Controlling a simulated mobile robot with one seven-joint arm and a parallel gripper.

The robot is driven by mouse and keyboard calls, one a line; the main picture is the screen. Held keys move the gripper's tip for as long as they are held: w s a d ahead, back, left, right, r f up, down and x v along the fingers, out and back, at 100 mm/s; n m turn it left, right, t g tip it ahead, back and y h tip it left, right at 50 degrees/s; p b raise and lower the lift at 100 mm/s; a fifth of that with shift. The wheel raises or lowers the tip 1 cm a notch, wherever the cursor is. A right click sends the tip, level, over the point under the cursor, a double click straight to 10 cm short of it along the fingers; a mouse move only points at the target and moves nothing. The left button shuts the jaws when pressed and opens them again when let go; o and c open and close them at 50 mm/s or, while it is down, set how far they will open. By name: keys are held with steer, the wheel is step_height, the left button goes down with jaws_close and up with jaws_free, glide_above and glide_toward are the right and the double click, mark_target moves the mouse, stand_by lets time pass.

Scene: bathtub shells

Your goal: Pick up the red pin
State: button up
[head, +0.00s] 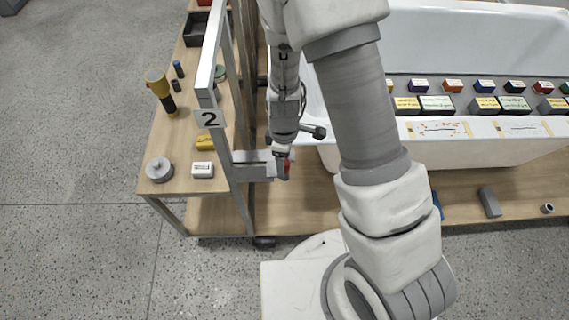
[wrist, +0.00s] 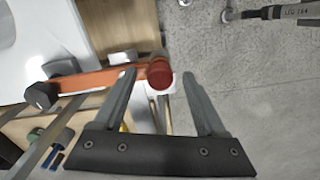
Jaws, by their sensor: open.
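The red pin (wrist: 159,70) shows its round end in the wrist view, between the two fingers of my gripper (wrist: 160,76). The fingers are open, and floor shows between the pin and the right finger. The left fingertip is close beside the pin; I cannot tell if they touch. In the head view a small part of the red pin (head: 288,166) shows beside my gripper (head: 283,168), at the end of a grey bracket (head: 252,165) on the metal frame. The gripper partly hides it.
The metal frame (head: 218,95) with a "2" label stands left of my arm. A wooden bench (head: 150,135) holds a yellow-black flashlight (head: 161,92), a grey round part (head: 159,169) and a white block (head: 202,170). A white tub (head: 460,150) with labelled blocks is at right.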

jaws_close()
stand_by(0.3)
steer(key=shift+r, duration=0.1)
